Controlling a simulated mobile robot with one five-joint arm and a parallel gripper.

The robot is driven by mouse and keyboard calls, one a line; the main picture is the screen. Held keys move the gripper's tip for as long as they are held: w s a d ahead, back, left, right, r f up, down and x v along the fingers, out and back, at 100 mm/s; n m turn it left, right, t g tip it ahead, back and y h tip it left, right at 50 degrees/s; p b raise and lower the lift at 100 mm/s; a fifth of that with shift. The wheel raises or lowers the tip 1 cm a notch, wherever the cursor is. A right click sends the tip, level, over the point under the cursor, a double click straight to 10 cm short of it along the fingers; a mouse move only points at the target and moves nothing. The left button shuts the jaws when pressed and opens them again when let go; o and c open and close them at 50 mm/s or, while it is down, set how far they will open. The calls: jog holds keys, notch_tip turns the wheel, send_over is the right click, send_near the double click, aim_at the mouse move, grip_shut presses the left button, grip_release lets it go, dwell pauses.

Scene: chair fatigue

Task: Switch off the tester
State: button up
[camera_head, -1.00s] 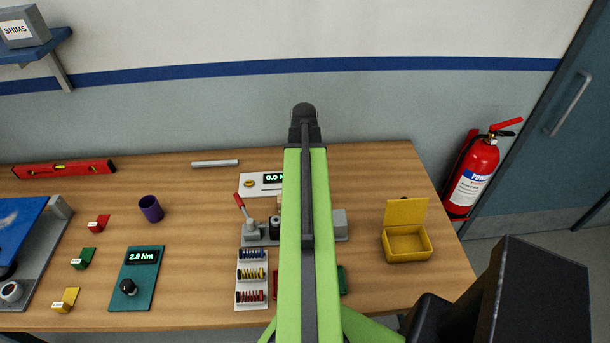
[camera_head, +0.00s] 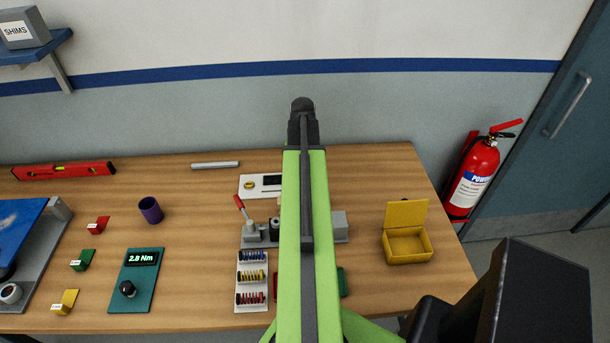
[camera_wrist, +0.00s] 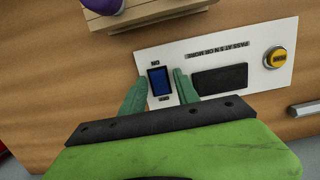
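The tester is a white panel (camera_wrist: 225,54) with a blue rocker switch (camera_wrist: 160,81), a display (camera_wrist: 219,80) and a yellow button (camera_wrist: 279,58). Its display is dark. My gripper (camera_wrist: 160,78) is over the panel, with its two green fingers apart on either side of the switch and nothing held. Whether a finger touches the switch I cannot tell. In the head view the tester (camera_head: 248,191) lies at the back of the bench, partly hidden behind my green arm, its display also dark. My gripper's fingers are hidden there.
A lever press (camera_head: 253,233) stands in front of the tester, and a spool rack (camera_head: 252,281) is nearer. A teal torque meter (camera_head: 139,280) reads 2.8 Nm at the left. A yellow open box (camera_head: 407,246) is at the right. A wooden piece (camera_wrist: 145,12) lies close by the panel.

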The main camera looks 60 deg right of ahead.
jog(key=shift+o, duration=0.3)
jog(key=shift+r, duration=0.1)
jog(key=shift+d+r, duration=0.1)
jog(key=shift+r, duration=0.1)
notch_tip(320, 180, up, 17)
jog(key=w+d+p, duration=0.1)
jog(key=d+p, duration=0.1)
jog(key=p, duration=1.5)
jog(key=shift+w+f, duration=0.15)
jog(key=shift+w, duration=0.05)
